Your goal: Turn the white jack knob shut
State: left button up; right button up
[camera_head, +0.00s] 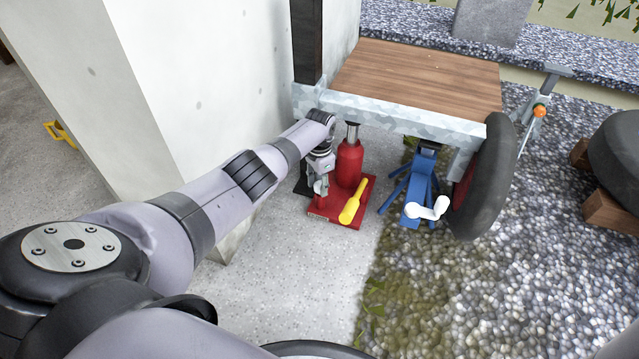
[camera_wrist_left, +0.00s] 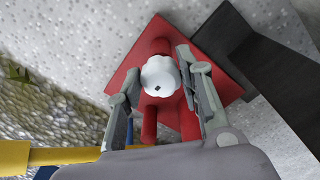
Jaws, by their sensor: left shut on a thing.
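The red bottle jack (camera_head: 349,160) stands on its red base plate (camera_head: 352,207) under the front edge of the trailer. Its yellow handle (camera_head: 352,201) slants up from the base. My left gripper (camera_head: 320,187) is low at the jack's left side. In the left wrist view the white knob (camera_wrist_left: 158,80) sits between the two fingers of my left gripper (camera_wrist_left: 157,68), which are shut on it. The red jack base (camera_wrist_left: 213,78) lies behind it. In the head view the knob is hidden by the gripper. My right gripper is not in view.
The wooden trailer bed (camera_head: 418,78) overhangs the jack. A pale wall (camera_head: 225,75) stands close on the left. The concrete floor in front is clear.

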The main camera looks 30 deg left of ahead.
aim_at(320, 185)
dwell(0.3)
pick_arm(q)
jog(key=o, duration=1.2)
jog(key=shift+c, duration=0.2)
notch_tip(320, 185, up, 12)
